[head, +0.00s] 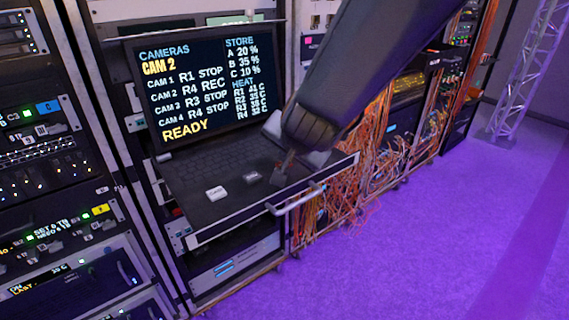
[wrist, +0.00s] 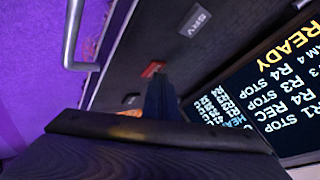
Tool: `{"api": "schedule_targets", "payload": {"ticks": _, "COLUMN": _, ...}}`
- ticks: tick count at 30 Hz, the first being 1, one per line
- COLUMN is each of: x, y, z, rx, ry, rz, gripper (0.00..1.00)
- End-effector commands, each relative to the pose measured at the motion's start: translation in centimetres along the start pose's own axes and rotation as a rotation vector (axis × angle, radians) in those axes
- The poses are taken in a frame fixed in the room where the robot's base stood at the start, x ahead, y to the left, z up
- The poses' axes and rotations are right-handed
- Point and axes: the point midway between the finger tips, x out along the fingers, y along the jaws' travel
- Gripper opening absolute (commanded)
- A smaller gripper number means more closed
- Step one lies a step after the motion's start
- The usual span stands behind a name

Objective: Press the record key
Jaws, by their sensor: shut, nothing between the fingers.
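A small red key (wrist: 153,68) sits on the dark key panel in the wrist view, with lettering too small to read. I take it for the record key. My gripper (wrist: 160,84) is shut and empty, its tips right beside the red key; I cannot tell whether they touch it. In the head view my gripper (head: 281,172) points down over the right part of the keyboard drawer (head: 228,212) and hides what is under it. The screen (head: 205,85) reads "CAM 2" at the top, "CAM 2 R4 REC", the other cameras STOP, and "READY".
A pale key (head: 216,193) and another (head: 251,177) lie left of my gripper; a key marked SRV (wrist: 194,20) shows in the wrist view. A metal handle (head: 296,198) sticks out in front of the drawer. Orange cables (head: 370,150) hang at right. The purple floor is clear.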

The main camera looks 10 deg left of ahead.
Motion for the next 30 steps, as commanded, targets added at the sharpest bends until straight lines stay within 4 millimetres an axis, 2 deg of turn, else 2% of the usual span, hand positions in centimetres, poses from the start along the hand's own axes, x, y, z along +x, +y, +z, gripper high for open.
{"api": "schedule_targets", "payload": {"ticks": 30, "x": -1.1, "y": -0.8, "z": -0.8, "rx": 0.0, "ry": -0.001, "rz": 0.001, "gripper": 0.0}}
